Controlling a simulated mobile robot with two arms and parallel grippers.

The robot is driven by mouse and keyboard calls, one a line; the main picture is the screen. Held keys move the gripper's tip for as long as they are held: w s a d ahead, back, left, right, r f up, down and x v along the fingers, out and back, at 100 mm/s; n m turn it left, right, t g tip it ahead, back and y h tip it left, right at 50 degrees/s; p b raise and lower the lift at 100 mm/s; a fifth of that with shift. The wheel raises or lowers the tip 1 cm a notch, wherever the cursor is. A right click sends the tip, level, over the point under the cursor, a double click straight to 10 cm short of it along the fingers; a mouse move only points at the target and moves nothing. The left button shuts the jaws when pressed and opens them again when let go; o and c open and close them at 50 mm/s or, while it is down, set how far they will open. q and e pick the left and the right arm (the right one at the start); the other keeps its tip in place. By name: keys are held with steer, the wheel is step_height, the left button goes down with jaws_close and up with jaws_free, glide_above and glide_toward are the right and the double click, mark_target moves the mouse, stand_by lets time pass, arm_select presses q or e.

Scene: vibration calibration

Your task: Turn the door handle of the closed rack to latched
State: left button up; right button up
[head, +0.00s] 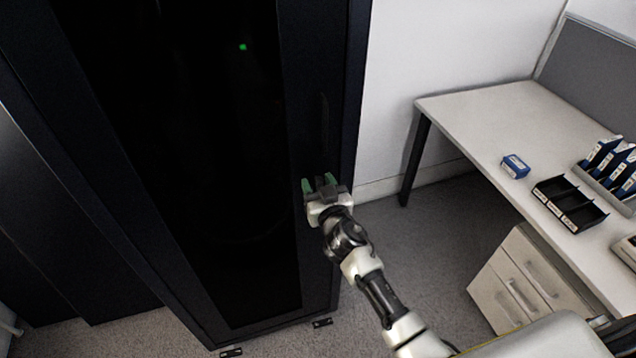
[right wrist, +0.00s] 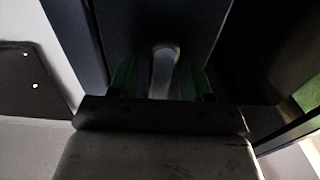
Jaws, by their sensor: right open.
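The tall dark rack (head: 190,120) stands closed at the left of the head view, with a dark glass door. Its door handle (head: 324,118) shows faintly as a dark upright bar on the right door frame. My right gripper (head: 320,184) is open at that frame, over or just below the handle's lower part. In the right wrist view, the handle (right wrist: 165,62) is a grey bar with a rounded end, between the two green fingertips of my right gripper (right wrist: 158,78). I cannot tell whether the fingers touch it. My left gripper is not in view.
A desk (head: 480,110) stands at the right, with a blue box (head: 515,166), a black tray (head: 570,204) and several blue-and-white upright items. A drawer unit (head: 525,280) is beneath it. Carpeted floor (head: 440,240) is open between rack and desk.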

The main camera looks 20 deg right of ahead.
steer(key=shift+w, duration=0.1)
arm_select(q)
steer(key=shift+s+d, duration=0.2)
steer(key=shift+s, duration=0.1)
arm_select(e)
jaws_close()
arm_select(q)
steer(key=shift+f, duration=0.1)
arm_select(e)
steer(key=shift+n, duration=0.3)
steer(key=n, duration=0.3)
steer(key=n+b, duration=0.1)
steer(key=shift+a+f, duration=0.15)
steer(key=shift+a, duration=0.1)
steer(key=n, duration=0.5)
steer(key=shift+a+f+b, duration=0.15)
steer(key=shift+a+b, duration=0.05)
steer(key=shift+b, duration=0.15)
steer(key=n, duration=0.4)
steer(key=shift+f, duration=0.15)
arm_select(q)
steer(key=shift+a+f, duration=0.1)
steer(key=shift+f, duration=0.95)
arm_select(e)
steer(key=shift+a+f+n, duration=0.1)
steer(key=shift+f+n, duration=0.05)
steer(key=shift+n, duration=1.95)
jaws_free()
